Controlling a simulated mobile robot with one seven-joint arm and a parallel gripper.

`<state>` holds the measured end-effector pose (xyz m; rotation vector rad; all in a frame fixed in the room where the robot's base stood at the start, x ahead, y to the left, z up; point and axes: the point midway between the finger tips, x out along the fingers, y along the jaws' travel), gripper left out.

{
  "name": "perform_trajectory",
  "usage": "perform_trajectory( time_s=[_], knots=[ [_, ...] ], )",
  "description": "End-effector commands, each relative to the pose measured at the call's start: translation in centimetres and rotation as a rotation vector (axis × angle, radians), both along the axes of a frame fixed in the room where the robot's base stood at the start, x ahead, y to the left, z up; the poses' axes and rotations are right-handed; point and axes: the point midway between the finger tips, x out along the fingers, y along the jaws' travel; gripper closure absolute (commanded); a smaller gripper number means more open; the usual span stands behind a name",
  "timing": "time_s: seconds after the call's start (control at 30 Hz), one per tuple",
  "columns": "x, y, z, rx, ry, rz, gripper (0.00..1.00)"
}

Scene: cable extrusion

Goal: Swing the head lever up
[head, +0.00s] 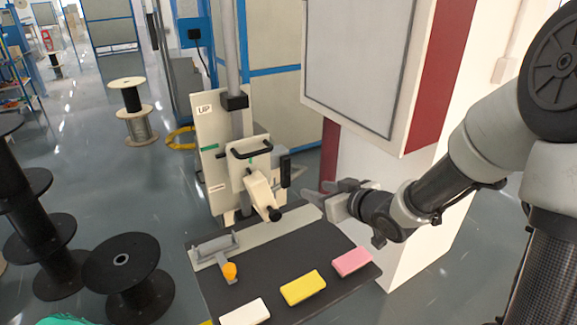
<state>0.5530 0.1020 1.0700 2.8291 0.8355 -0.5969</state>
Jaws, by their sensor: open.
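A cream machine head (251,172) with a black carry handle sits on a grey vertical column, in front of a cream back plate (208,150) labelled "UP". A cream lever arm (262,194) with a dark knob at its end slants down to the right from the head, and I take it to be the head lever. A black upright grip (285,171) stands at the head's right side. My gripper (312,197) reaches in from the right, open and empty, its fingers pointing left. It is to the right of the lever, apart from it as far as I can tell.
A dark work table (245,285) lies below, bearing a grey bracket, an orange knob (230,271), and white, yellow (303,288) and pink (352,262) blocks. A large panel (360,60) stands behind my arm. Black cable reels (125,275) stand on the floor at left.

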Motion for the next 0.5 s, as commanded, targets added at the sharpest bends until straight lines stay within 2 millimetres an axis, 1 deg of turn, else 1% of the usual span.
perform_trajectory(
  time_s=[0.17,0.27,0.5],
  knots=[
    [0.8,1.1,-0.4,0.031,-0.016,0.021,0.59],
    [1.9,1.9,-1.1,0.031,-0.015,0.022,0.59],
    [5.9,4.6,-3.0,0.029,-0.014,0.02,0.59]
  ],
)
